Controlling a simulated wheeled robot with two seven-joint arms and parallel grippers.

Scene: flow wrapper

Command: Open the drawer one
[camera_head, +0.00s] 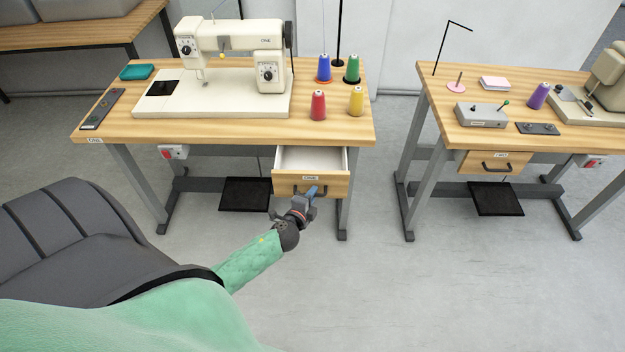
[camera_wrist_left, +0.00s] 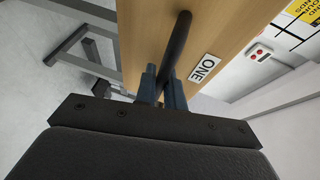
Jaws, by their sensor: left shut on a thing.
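Drawer one (camera_head: 335,183) is a wooden-fronted drawer with a white inside and a label reading ONE, under the right end of the left sewing table (camera_head: 220,127). It is pulled out, and its inside looks empty in the head view. My left gripper (camera_head: 312,192) is at the drawer front, shut on the dark bar handle (camera_head: 296,190). In the left wrist view the gripper's fingers (camera_wrist_left: 162,88) are around the handle (camera_wrist_left: 178,45), beside the ONE label (camera_wrist_left: 205,68) on the drawer front. My right gripper is not in view.
A sewing machine (camera_head: 230,60) and several thread cones stand on the left table. A second table to the right has a shut drawer labelled TWO (camera_head: 495,162). The floor (camera_head: 400,290) in front is clear.

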